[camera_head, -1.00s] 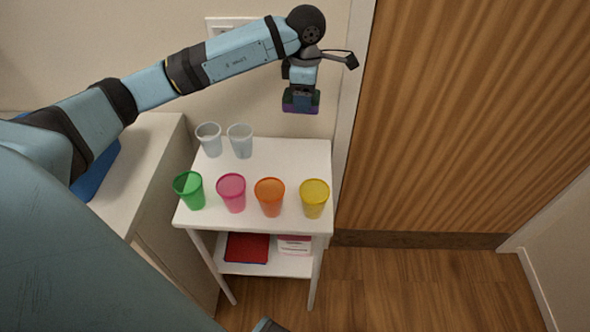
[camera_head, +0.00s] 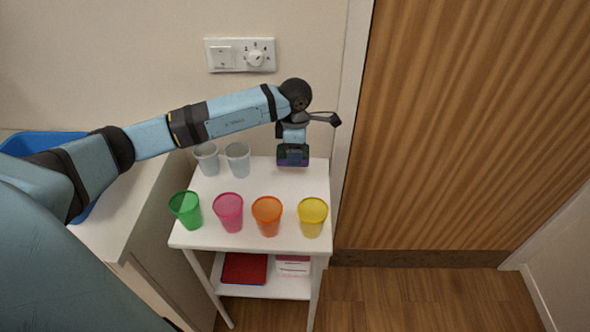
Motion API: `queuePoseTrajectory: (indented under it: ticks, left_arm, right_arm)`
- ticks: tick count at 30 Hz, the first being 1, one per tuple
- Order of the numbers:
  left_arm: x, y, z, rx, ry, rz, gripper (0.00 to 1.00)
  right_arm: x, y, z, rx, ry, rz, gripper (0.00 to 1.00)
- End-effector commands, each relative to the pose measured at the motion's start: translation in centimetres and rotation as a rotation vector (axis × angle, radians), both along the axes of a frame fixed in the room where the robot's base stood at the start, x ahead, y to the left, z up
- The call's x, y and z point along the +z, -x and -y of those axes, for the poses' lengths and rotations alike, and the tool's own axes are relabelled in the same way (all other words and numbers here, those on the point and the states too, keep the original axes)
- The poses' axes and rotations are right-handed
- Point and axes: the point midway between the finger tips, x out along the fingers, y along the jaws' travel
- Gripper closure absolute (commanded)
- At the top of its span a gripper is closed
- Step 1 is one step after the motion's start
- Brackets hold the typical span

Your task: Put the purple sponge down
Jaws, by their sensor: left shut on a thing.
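My left gripper (camera_head: 292,152) points down over the back right of the small white table (camera_head: 220,240). It is shut on the purple sponge (camera_head: 292,163), of which only a thin purple strip shows at the fingertips. The sponge is at or just above the tabletop; I cannot tell whether it touches. It is to the right of two clear cups. My right gripper is not in view.
Two clear cups (camera_head: 207,158) (camera_head: 238,159) stand at the back left. Green (camera_head: 186,209), pink (camera_head: 229,211), orange (camera_head: 267,215) and yellow (camera_head: 312,216) cups line the front. A red item (camera_head: 245,268) lies on the lower shelf. A wooden door (camera_head: 460,130) is right.

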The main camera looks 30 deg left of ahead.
Motion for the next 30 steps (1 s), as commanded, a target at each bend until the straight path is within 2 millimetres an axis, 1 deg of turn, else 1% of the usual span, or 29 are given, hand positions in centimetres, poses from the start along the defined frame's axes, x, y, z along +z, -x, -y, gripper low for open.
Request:
queuePoseTrajectory:
  ticks: [1,3,11,16,18,24,25,26,27,28,30]
  left_arm:
    - [-1.2,0.0,0.0,0.0,0.001,-0.003,0.62]
    - [-2.2,0.0,0.0,0.0,0.001,-0.002,0.62]
    - [-4.2,0.0,0.0,0.0,0.001,0.0,0.62]
    - [-6.7,0.0,0.0,-0.001,0.0,-0.001,0.62]
    - [-7.2,0.0,0.0,0.0,-0.001,-0.001,0.62]
    - [-7.3,0.0,0.0,0.0,-0.001,0.001,0.62]
    - [-7.3,0.0,0.0,0.0,-0.001,0.001,0.41]
    - [-7.3,0.0,0.0,0.0,-0.001,0.001,0.34]
    - [-7.3,0.0,0.0,0.0,-0.001,0.001,0.25]
    - [-7.3,0.0,0.0,0.0,-0.001,0.001,0.18]
    - [-7.2,0.0,0.0,0.0,-0.001,0.001,0.17]
  right_arm:
    - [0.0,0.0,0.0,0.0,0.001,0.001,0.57]
    - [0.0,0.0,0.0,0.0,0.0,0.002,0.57]
    - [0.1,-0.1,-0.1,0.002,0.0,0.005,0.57]
    - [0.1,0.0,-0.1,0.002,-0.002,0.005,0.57]
    - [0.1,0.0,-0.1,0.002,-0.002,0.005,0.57]
    - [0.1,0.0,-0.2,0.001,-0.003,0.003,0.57]
    - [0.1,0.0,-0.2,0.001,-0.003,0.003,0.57]
    - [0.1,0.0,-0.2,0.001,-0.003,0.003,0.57]
    - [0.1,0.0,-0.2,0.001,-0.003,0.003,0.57]
    - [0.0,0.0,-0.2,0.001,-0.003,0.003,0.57]
    - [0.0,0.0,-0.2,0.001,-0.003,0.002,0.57]
